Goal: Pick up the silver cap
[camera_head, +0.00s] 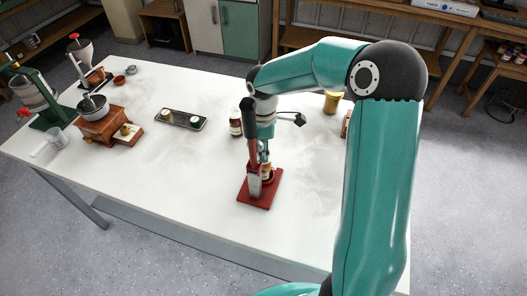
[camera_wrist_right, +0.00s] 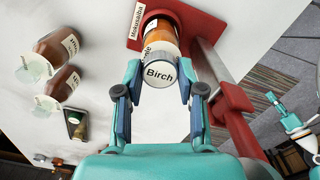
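The silver cap (camera_wrist_right: 160,73), marked "Birch", sits on the end of an amber bottle (camera_wrist_right: 161,38) in the right wrist view. The bottle stands on the red base (camera_head: 250,199) of a press with an upright lever. My right gripper (camera_wrist_right: 160,85) is around the cap, one fingertip on each side. The fingers are spread about cap-width, and narrow gaps seem to remain, though contact is hard to judge. In the head view my right gripper (camera_head: 264,150) is above the red base, and my arm and the press hide most of the cap. My left gripper is not in view.
The white table (camera_head: 200,170) is mostly clear left of the press. A dark tray (camera_head: 181,119) and a brown jar (camera_head: 236,122) stand behind. The red press post (camera_wrist_right: 232,105) rises close beside my right finger.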

